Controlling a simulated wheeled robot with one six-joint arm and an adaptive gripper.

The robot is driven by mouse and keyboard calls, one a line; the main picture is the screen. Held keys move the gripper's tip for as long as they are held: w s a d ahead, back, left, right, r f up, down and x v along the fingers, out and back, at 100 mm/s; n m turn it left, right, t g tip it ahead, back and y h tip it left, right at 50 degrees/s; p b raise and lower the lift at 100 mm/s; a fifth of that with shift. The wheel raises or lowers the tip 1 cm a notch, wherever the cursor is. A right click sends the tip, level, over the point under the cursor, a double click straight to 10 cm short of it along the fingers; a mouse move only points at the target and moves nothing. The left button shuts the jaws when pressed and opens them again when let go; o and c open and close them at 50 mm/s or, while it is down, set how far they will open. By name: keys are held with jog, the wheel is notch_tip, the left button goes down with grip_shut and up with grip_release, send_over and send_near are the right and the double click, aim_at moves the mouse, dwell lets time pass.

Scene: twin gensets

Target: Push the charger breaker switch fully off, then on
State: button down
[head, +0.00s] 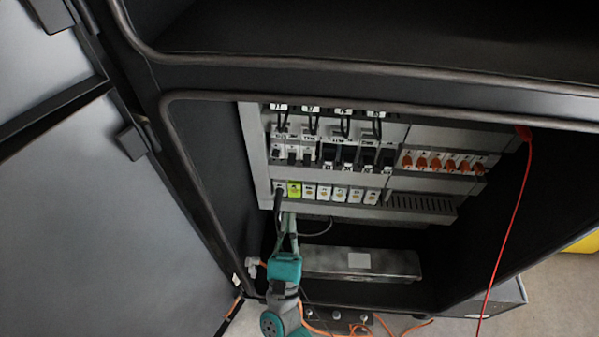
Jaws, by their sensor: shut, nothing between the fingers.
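The panel (255,140) inside the open cabinet carries rows of small white breakers and modules. One row of breakers with dark switches (325,155) runs across its middle. The labels are too small to read, so I cannot tell which is the charger breaker or how its switch stands. My gripper (288,219) is shut and empty, pointing up at the lower left of the panel. Its tips are just below the lowest module row, near a yellow-green module (294,189). I cannot tell whether they touch anything.
Orange switches (421,161) sit at the panel's right. A metal box (360,263) lies below the panel. A red cable (511,215) hangs at the right, and orange cables (385,328) lie at the bottom. The cabinet door (100,200) stands open on the left.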

aim_at(292, 155)
jog(key=x, duration=1)
jog(key=shift+w+a+r, duration=0.1)
jog(key=shift+a, duration=0.1)
jog(key=shift+s+r, duration=0.3)
jog(key=shift+s, duration=0.05)
dwell(0.5)
jog(key=shift+s+r, duration=0.45)
jog(key=shift+r, duration=0.2)
jog(key=shift+s+r, duration=0.25)
jog(key=shift+r, duration=0.95)
